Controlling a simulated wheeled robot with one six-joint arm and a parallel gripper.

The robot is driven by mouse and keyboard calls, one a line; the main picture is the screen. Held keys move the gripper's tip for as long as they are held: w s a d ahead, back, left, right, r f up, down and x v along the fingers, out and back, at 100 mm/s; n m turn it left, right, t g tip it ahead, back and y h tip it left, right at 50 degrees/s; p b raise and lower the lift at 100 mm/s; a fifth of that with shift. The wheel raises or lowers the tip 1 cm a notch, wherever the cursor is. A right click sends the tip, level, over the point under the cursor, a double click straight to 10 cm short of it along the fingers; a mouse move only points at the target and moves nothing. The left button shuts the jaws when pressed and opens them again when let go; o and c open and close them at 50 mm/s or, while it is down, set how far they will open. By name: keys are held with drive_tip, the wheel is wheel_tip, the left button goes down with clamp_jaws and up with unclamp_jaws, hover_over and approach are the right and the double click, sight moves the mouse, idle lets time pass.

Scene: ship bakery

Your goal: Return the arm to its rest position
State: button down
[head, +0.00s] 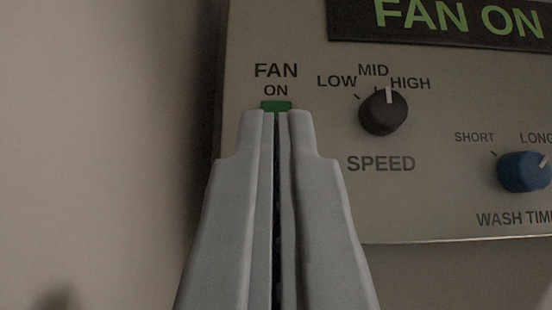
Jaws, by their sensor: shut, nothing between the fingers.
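My gripper (277,114) is in the lower middle of the head view, pointing up at a wall panel. Its two grey fingers are shut with nothing between them. Their tips overlap the lower part of a green fan switch (276,105) under the words FAN ON. I cannot tell whether the tips touch the switch. The lower part of the switch is hidden behind the fingers.
The grey control panel (440,200) fills the upper right. It bears a black speed knob (383,113) with its mark towards HIGH, a blue wash-time knob (523,171) and a display (450,22) reading FAN ON in green. Plain wall (100,130) lies to the left.

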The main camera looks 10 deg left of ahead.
drive_tip(key=shift+d, duration=0.1)
drive_tip(key=s+d+r+g, duration=0.2)
drive_tip(key=d, duration=0.9)
drive_tip(key=s+d+r+g, duration=0.1)
drive_tip(key=s+d+g, duration=0.2)
drive_tip(key=d, duration=0.7)
drive_tip(key=s+d+f+m+g+h, duration=0.1)
drive_tip(key=s+d+f+g+h, duration=0.1)
drive_tip(key=s+d, duration=0.5)
drive_tip(key=s+d+f+m+g+h, duration=0.1)
drive_tip(key=s+d+f+g+h, duration=0.1)
drive_tip(key=s+d+f+h, duration=0.2)
drive_tip(key=s+d+f, duration=0.2)
drive_tip(key=s+d, duration=0.2)
drive_tip(key=shift+s+f+m+g, duration=0.15)
drive_tip(key=shift+f+m+g, duration=0.15)
drive_tip(key=shift+g, duration=0.1)
